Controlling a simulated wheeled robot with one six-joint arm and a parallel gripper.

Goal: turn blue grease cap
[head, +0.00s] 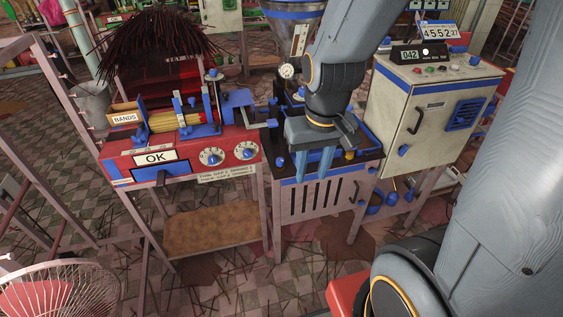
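My gripper (313,176) points down in front of the middle machine (318,203), its two blue fingers a short gap apart, with nothing seen held. Several small blue caps are on this machine, and I cannot tell for sure which is the grease cap. One blue cap (280,162) sits at the machine's front left, just left of the fingers. My gripper body and wrist hide much of the machine's top. Whether the fingers touch anything is hard to tell.
A red machine (215,166) with dials and an OK sign stands to the left. A cream cabinet (432,105) with a handle and readouts stands to the right. A wire fan guard (65,290) is at the bottom left. The tiled floor is littered with thin sticks.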

